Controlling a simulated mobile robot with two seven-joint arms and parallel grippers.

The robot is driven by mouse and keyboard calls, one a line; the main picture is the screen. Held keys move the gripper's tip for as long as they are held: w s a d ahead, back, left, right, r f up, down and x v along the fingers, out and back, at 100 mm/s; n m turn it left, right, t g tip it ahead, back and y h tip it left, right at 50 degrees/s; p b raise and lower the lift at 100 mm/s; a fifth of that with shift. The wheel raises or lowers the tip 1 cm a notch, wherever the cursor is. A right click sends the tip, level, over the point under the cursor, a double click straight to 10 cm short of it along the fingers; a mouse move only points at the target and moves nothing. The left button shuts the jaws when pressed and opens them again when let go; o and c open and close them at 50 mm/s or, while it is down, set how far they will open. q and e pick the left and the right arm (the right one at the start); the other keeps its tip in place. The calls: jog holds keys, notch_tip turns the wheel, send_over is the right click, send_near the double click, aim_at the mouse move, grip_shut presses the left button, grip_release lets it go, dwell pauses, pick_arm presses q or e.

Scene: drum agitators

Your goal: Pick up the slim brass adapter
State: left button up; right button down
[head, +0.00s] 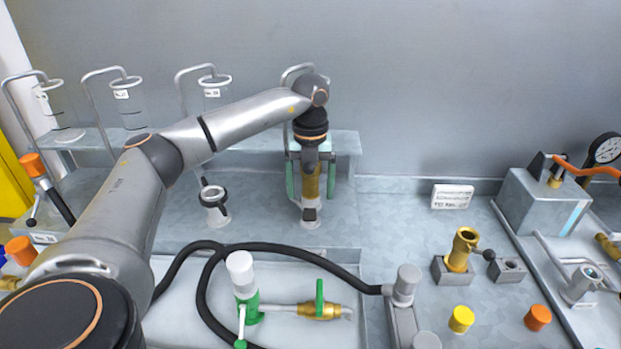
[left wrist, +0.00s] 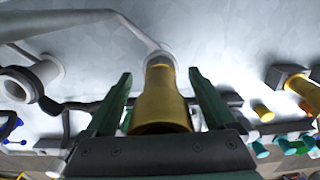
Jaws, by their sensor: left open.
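A slim brass adapter (head: 311,186) stands upright on a light grey fitting (head: 311,212) on the rear bench. My left gripper (head: 310,196) is above and around it, pointing down, with a green finger on each side. In the left wrist view the adapter (left wrist: 160,98) lies between the two open fingers (left wrist: 160,76), with a visible gap on both sides. The gripper partly hides the adapter's upper end in the head view. My right gripper is not in view.
An empty grey fitting (head: 214,200) stands left of the gripper. Another brass piece (head: 463,249) sits in a grey block at right. A black hose (head: 290,251) curves across the front. Glass vessels (head: 132,105) hang behind. Yellow (head: 461,319) and orange (head: 538,317) caps lie front right.

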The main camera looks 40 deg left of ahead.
pick_arm(q)
grip_shut()
dwell(0.7)
